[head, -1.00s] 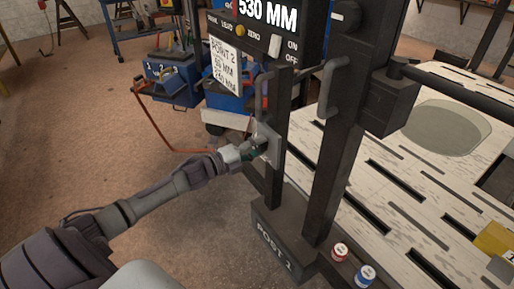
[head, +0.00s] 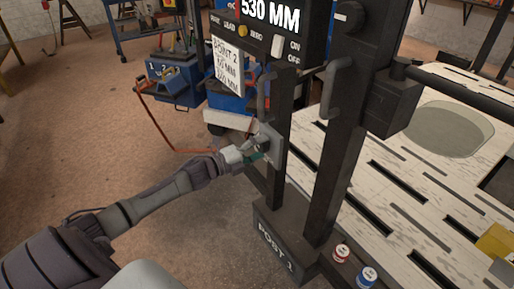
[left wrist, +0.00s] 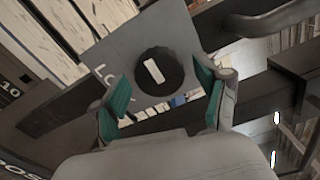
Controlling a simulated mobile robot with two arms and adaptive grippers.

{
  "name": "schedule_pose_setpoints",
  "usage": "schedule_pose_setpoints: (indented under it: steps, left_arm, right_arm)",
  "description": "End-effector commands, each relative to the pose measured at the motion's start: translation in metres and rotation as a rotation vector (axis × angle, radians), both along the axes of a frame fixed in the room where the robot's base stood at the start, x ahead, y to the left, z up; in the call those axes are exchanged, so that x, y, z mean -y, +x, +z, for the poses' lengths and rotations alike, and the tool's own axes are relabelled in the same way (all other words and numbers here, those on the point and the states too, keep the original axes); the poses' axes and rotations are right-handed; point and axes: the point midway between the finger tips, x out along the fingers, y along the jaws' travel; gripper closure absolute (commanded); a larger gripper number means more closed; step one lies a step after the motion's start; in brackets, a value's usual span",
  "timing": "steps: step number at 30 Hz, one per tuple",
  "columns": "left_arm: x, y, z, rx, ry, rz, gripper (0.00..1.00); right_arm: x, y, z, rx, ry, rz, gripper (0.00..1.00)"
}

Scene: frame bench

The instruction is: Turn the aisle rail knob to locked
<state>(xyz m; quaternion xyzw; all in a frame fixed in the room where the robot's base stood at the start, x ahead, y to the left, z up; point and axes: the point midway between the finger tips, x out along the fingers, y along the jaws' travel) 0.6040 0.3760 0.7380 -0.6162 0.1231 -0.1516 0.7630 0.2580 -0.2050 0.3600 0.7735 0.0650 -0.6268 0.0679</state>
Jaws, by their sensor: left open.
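The aisle rail knob (left wrist: 160,74) is a round black dial with a white bar mark, set on a grey plate (left wrist: 112,45). The white bar is tilted slightly from upright in the left wrist view. My left gripper (left wrist: 163,88) is open, its teal-padded fingers on either side of the knob; I cannot tell whether they touch it. In the head view my left gripper (head: 258,148) is at the plate (head: 271,139) on the dark post, and the knob is mostly hidden there.
The dark post base (head: 272,238) reads "POST 1". A grab handle (head: 330,88) and a display box (head: 268,28) reading 530 MM are close above. Floor at left is open.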

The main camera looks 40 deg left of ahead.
Motion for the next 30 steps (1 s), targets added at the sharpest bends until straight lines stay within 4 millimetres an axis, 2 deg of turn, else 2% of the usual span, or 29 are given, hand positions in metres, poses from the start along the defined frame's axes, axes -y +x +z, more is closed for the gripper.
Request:
schedule_pose_setpoints:
  steps: [5,15,21,30]
  left_arm:
    - [-0.005,-0.011,-0.001,-0.002,0.0,0.0,0.26]
    - [-0.029,-0.071,-0.002,-0.004,0.001,0.0,0.26]
    - [-0.04,-0.099,-0.002,-0.004,-0.002,0.0,0.26]
    - [-0.046,-0.111,0.0,-0.001,-0.001,-0.001,0.26]
  right_arm:
    - [0.0,-0.002,0.0,-0.002,0.001,0.0,0.6]
    - [-0.001,-0.003,0.0,-0.003,0.002,-0.001,0.6]
    - [-0.001,-0.003,0.0,-0.003,0.002,-0.001,0.6]
    - [-0.001,-0.003,0.0,-0.003,0.002,-0.001,0.6]
